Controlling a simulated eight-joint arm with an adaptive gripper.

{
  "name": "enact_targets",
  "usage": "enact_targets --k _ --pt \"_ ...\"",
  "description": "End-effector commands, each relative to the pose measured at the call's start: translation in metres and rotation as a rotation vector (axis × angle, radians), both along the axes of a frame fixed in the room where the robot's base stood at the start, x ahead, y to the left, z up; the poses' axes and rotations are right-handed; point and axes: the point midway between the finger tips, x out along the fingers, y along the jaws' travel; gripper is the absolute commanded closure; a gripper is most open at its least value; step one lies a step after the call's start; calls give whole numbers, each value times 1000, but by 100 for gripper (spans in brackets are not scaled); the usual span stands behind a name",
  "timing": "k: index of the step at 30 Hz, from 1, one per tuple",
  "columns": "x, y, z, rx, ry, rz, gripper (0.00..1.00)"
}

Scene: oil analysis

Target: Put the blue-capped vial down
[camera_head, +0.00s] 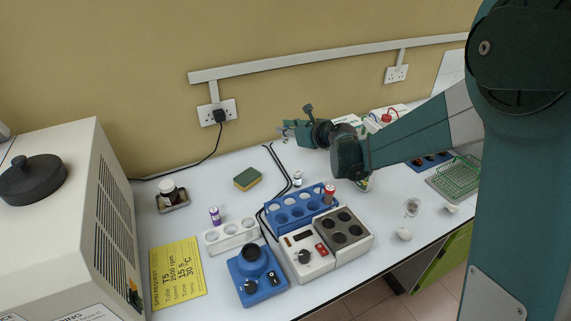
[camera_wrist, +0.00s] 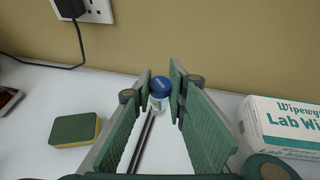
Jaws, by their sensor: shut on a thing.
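The blue-capped vial (camera_wrist: 160,93) is a small clear vial with a pale label, upright between my fingertips in the wrist view. My gripper (camera_head: 286,130) is shut on it, reaching left near the back wall in the head view. The gripper also fills the lower middle of the wrist view (camera_wrist: 161,88), with green pads either side of the vial. In the head view the vial is too small and partly hidden to make out well. I cannot tell whether its base touches the bench.
Black cables (camera_head: 277,165) run over the bench below the gripper. A sponge (camera_head: 247,178), a small vial (camera_head: 297,178) and a blue rack (camera_head: 300,207) with a red-capped tube stand nearby. A wipes box (camera_wrist: 285,125) is at right in the wrist view. Bench around the sponge is clear.

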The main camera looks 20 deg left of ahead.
Motion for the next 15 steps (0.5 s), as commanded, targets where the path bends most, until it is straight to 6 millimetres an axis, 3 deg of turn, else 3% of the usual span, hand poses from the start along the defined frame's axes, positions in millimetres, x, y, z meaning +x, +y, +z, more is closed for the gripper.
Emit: enact_targets --k 10,15 --pt "0 0 -1 0 0 -1 95" --pt "0 0 -12 0 0 -1 95"
